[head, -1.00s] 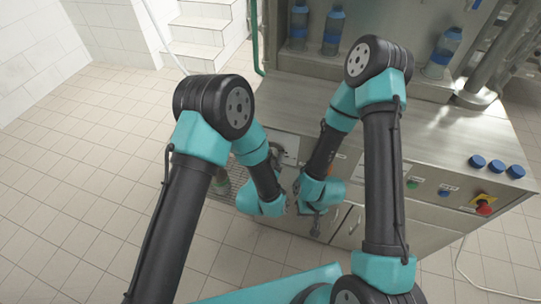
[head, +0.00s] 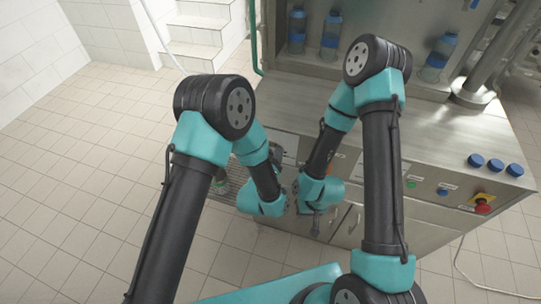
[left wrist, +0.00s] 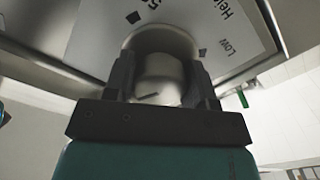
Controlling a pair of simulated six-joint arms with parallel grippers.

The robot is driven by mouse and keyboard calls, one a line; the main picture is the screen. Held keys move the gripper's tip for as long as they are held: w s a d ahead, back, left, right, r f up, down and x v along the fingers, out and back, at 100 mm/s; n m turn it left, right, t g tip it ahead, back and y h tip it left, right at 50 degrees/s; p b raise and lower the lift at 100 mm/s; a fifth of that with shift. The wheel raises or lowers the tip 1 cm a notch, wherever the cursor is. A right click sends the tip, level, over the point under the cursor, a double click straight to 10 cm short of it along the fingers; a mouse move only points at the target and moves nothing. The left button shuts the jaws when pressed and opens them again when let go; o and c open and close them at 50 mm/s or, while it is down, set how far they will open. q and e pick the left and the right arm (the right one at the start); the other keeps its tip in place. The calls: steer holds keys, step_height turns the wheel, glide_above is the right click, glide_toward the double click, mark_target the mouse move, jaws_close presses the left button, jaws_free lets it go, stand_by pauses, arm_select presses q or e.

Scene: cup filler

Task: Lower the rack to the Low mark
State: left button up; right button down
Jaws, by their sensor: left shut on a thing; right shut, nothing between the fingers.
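A pale metal knob (left wrist: 160,70) fills the middle of the left wrist view, on a light panel (left wrist: 237,25). The panel reads "LOW" at right and part of "Hei" above. Dark pointer-like marks sit on both sides of the knob. My left gripper (left wrist: 161,88) is shut on the knob, one finger on each side. In the head view my left arm hides this contact. The grated rack (head: 222,199) shows in part behind my left forearm, with a small green-marked cup (head: 220,186) on it. My right gripper (head: 316,224) is shut and empty, pointing down before the cabinet front.
The steel counter (head: 440,128) behind my arms is mostly bare. Blue-labelled bottles (head: 331,33) stand at its back. Blue caps (head: 495,164) and a red stop button (head: 483,207) are at right. Tiled floor is open at left.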

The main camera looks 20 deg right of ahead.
arm_select(q)
steer(key=n, duration=0.4)
steer(key=shift+n, duration=0.3)
steer(key=n, duration=0.3)
steer(key=shift+r+n, duration=0.1)
steer(key=shift+n, duration=0.2)
steer(key=n, duration=0.7)
steer(key=shift+r, duration=0.1)
steer(key=n, duration=0.8)
steer(key=shift+r, duration=0.1)
steer(key=n, duration=0.4)
steer(key=shift+a, duration=0.1)
steer(key=n, duration=0.3)
steer(key=shift+n, duration=0.3)
steer(key=o, duration=0.9)
